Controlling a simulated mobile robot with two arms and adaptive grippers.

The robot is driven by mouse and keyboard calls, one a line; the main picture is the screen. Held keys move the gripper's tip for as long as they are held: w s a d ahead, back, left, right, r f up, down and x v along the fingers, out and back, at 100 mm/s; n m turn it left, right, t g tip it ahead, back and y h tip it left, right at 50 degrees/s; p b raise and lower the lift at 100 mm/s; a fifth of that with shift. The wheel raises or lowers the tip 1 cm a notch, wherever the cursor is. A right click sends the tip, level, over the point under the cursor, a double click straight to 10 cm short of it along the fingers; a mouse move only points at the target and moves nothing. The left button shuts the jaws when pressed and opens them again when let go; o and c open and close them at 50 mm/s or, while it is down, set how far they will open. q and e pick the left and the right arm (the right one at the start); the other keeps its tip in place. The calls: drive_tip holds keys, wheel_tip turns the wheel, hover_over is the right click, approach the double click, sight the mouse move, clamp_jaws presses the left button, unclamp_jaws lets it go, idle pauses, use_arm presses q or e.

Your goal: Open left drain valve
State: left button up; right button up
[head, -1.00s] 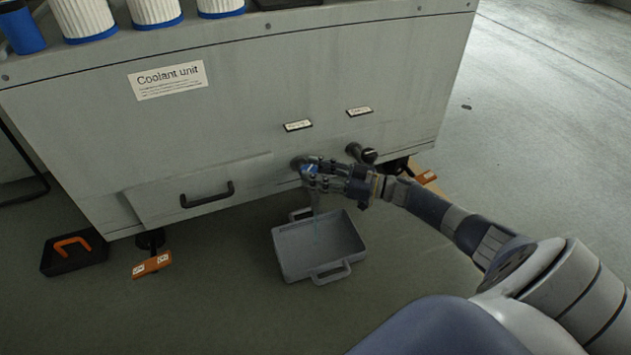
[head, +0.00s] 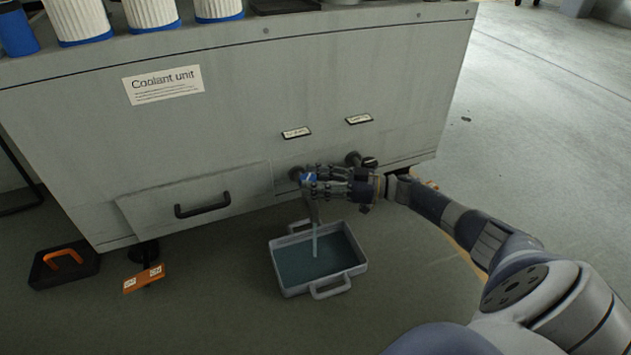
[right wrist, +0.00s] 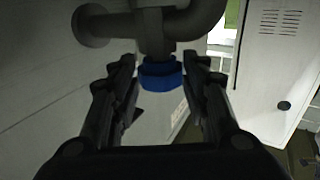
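The left drain valve (head: 296,174) is a dark pipe fitting low on the coolant unit's front, with a blue knob (head: 308,178) at its outlet. My right gripper (head: 314,180) reaches it from the right, fingers on both sides of the knob. In the right wrist view the blue knob (right wrist: 161,75) sits between the fingertips, which appear closed against it. A thin stream (head: 314,240) runs down below the valve into a grey tray (head: 330,292) on the floor. Bluish liquid (head: 300,262) covers the tray's bottom. My left gripper is out of view.
A second valve (head: 362,161) is just right of my gripper, partly behind it. The coolant unit (head: 230,120) has a drawer handle (head: 202,205) to the left. An orange-handled black box (head: 62,268) and an orange foot tag (head: 143,279) are at lower left. Floor at right is clear.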

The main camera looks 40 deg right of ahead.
drive_tip(key=shift+o, duration=0.6)
drive_tip(key=shift+s, duration=0.1)
drive_tip(key=v, duration=1.1)
drive_tip(key=shift+s+d, duration=0.2)
drive_tip(key=shift+d, duration=0.15)
